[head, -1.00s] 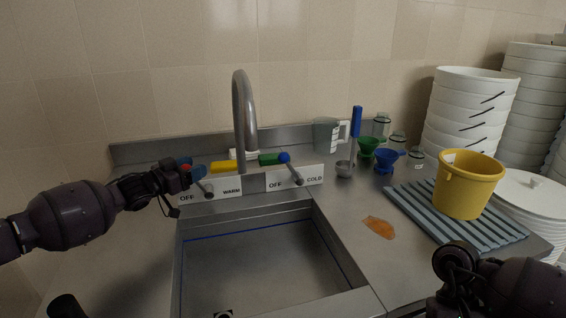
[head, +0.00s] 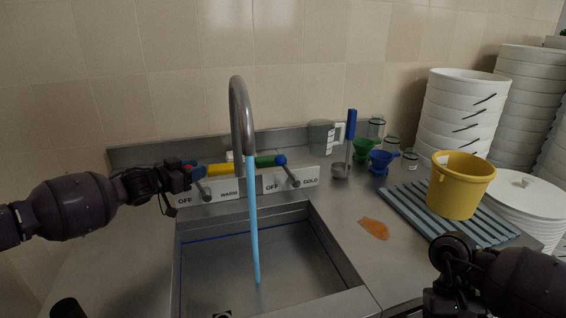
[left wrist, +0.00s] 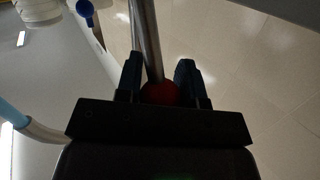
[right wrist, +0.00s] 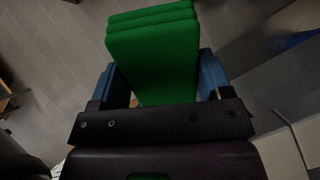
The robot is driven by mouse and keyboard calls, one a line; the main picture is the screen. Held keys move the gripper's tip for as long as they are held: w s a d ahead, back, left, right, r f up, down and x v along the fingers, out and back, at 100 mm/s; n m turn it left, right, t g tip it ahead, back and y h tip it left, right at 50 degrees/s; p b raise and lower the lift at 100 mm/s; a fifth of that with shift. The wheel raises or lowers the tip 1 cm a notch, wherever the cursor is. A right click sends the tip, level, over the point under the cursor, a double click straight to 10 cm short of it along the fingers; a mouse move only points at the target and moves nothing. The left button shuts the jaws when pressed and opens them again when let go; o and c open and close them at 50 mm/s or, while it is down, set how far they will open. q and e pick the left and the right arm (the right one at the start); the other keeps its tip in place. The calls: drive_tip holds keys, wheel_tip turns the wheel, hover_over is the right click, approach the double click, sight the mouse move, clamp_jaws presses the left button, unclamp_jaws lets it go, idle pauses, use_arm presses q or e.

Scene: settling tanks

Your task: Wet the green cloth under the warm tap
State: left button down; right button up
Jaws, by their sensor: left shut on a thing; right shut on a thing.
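My left gripper (head: 190,174) is shut on the red ball knob (left wrist: 160,93) of the warm tap's lever, at the left of the sink. The lever's metal rod (left wrist: 146,40) runs between the fingers in the left wrist view. A blue stream of water (head: 253,225) falls from the curved spout (head: 240,115) into the sink basin (head: 210,270). My right gripper (right wrist: 160,78) is shut on the folded green cloth (right wrist: 152,50). In the head view the right arm is at the lower right, beside the sink; the cloth does not show there.
The cold lever (head: 289,175) with a blue knob is right of the spout. An orange spill (head: 374,228) lies on the counter. A yellow bucket (head: 459,187) stands on a ribbed mat (head: 405,207). Funnels, a jug (head: 321,138) and stacked white buckets (head: 465,105) fill the back right.

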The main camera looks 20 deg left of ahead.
drive_tip(key=shift+r, duration=0.5)
use_arm(q)
drive_tip(key=shift+w+d+r, duration=0.1)
drive_tip(key=shift+d, duration=0.15)
drive_tip(key=shift+g, duration=0.3)
drive_tip(key=c, duration=0.7)
unclamp_jaws()
drive_tip(key=shift+c, duration=0.2)
drive_tip(key=p+v, duration=0.2)
drive_tip(key=v, duration=1)
use_arm(e)
drive_tip(key=shift+w+r+t, duration=0.15)
drive_tip(key=shift+r+t, duration=0.15)
drive_tip(key=shift+r, duration=1.5)
use_arm(q)
drive_tip(key=shift+d, duration=0.1)
